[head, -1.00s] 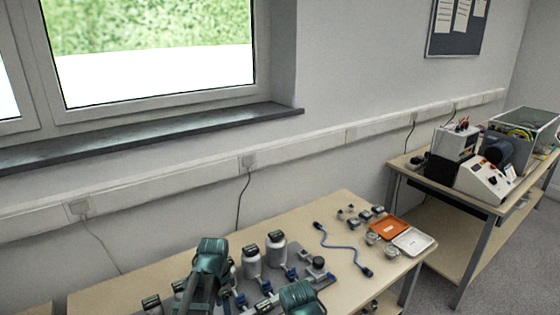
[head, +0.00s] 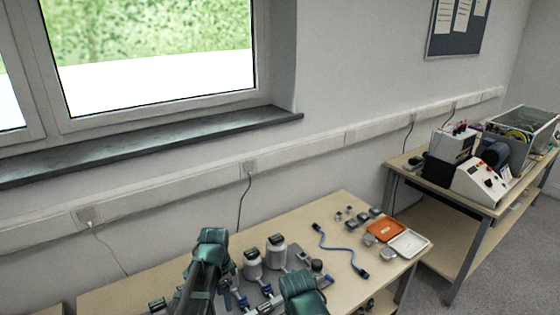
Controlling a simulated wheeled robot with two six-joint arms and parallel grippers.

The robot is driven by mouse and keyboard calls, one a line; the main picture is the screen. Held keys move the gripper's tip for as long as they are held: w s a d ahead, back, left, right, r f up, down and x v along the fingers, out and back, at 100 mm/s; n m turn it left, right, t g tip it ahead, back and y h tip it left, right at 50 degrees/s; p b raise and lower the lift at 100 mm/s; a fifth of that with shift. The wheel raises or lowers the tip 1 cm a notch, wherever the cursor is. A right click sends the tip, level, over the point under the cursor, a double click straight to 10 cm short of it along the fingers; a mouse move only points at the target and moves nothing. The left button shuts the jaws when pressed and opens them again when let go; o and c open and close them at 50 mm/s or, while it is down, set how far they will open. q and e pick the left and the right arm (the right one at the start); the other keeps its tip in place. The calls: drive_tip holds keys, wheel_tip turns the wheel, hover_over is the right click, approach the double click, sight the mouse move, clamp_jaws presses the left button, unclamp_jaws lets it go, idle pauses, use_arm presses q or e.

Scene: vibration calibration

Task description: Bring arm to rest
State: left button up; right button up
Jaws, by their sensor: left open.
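My left arm (head: 208,262) rises from the bottom edge in front of the bench and bends at its green joint. My left gripper (head: 232,290) is low over the bench's near part, partly hidden by the arm; it is open and I see nothing held in it. Another green arm part, of my right arm (head: 302,290), shows at the bottom; its gripper is not in view. Beside and behind the arms, white jars with dark lids (head: 276,252) stand on a grey plate with blue-marked fittings. Whether the arms touch anything there cannot be told.
A blue cable (head: 338,247) lies on the wooden bench (head: 200,285). An orange tray (head: 384,231), a white tray (head: 408,243) and several small metal parts are at its right end. A second bench (head: 450,190) with instruments stands beyond. A wall and window are behind.

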use_arm(q)
wheel_tip(320, 180, down, 12)
drive_tip(key=b, duration=1.1)
drive_tip(key=shift+f+b, duration=0.25)
drive_tip(key=shift+b, duration=0.1)
drive_tip(key=shift+r+n+p, duration=0.4)
drive_tip(key=shift+n, duration=0.1)
drive_tip(key=n, duration=0.4)
drive_tip(key=shift+n, duration=1.7)
